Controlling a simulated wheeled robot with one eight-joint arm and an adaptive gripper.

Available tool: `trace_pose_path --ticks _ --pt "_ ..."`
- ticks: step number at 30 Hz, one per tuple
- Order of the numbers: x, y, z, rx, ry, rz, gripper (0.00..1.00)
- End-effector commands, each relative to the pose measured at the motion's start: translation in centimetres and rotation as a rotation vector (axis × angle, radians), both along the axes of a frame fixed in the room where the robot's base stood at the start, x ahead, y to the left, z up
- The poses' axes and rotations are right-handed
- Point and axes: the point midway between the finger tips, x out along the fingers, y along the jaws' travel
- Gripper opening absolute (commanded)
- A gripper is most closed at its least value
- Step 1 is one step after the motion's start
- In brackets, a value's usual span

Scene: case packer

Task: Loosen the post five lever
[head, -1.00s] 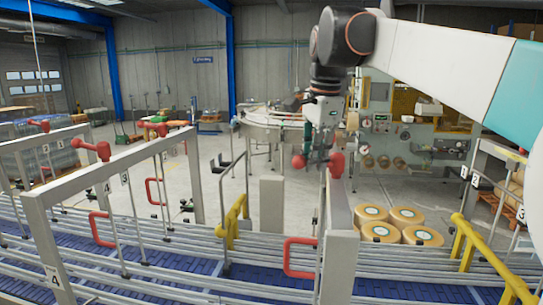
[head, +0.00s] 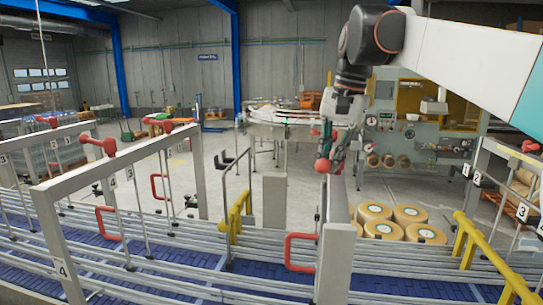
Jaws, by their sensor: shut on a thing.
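No number can be read on this post. My gripper (head: 330,152) reaches down from above and is shut on the lever. Its fingers hide part of the lever, and one rounded red end shows toward the camera. Green finger parts show just above the red.
Conveyor rails (head: 180,262) run below. Red loop handles (head: 300,252) and yellow brackets (head: 236,217) stand along them. Round tan drums (head: 392,221) are behind the post.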

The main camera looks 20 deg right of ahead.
Motion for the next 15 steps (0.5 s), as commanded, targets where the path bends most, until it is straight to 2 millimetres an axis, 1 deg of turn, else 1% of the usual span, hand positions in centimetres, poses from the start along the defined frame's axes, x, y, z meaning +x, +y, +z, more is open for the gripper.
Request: trace_pose_path --ticks 14,15 --pt "-0.25 0.04 -0.25 0.001 0.006 0.019 0.0" --pt "-0.25 0.04 -0.26 0.002 0.006 0.019 0.17"
